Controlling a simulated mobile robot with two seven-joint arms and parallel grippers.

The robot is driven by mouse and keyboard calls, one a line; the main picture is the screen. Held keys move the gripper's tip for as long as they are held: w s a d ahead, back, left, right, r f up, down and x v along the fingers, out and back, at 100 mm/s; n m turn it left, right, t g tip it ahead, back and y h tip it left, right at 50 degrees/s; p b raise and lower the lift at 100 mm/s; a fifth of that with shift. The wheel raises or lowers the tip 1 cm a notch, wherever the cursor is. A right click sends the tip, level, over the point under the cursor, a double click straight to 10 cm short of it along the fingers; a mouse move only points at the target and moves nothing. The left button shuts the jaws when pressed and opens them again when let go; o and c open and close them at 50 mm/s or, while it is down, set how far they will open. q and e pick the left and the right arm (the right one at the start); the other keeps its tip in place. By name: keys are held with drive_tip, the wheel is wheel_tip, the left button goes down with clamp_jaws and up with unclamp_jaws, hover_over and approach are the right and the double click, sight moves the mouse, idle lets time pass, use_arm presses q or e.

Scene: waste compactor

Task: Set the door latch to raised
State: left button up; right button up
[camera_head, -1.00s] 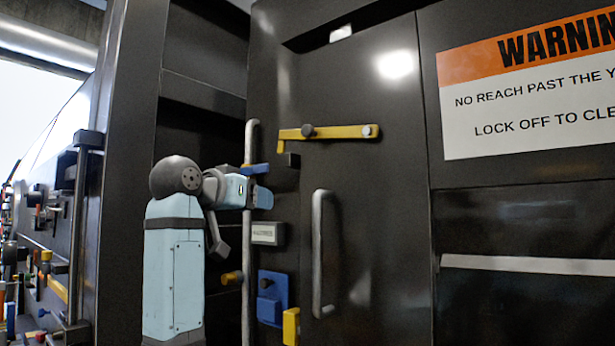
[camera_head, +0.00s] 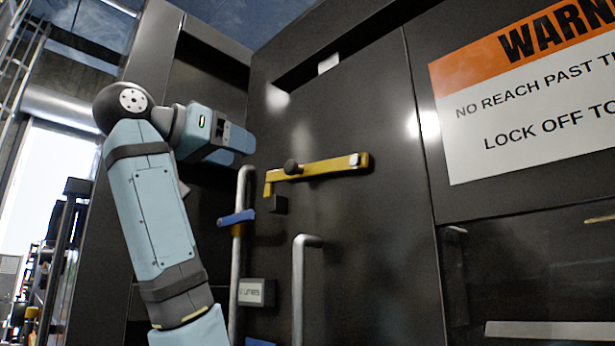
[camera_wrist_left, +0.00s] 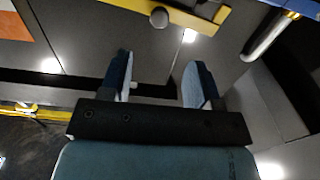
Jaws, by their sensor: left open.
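The door latch (camera_head: 318,172) is a yellow bar on the dark door, lying nearly level with its right end slightly higher. It has a dark round knob near its left end, a short downturned left tip and a pale bolt at the right end. A small dark block sits just under the left tip. My left gripper (camera_head: 240,150) is open and empty, above and left of the latch and apart from it. In the left wrist view the latch (camera_wrist_left: 185,14) and its knob show at the top, beyond the open fingers (camera_wrist_left: 158,72). My right gripper is out of view.
A vertical grey pole (camera_head: 240,290) with a blue clamp (camera_head: 237,217) stands left of the latch. A grey door handle (camera_head: 299,285) is below it, and a small label plate (camera_head: 256,292) is beside the pole. A warning sign (camera_head: 525,90) is at right.

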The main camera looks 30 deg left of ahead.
sight(288, 167)
use_arm(q)
drive_tip(key=p+x, duration=0.2)
drive_tip(key=x, duration=1.1)
drive_tip(key=shift+p, duration=0.35)
clamp_jaws()
drive_tip(key=shift+r, duration=0.1)
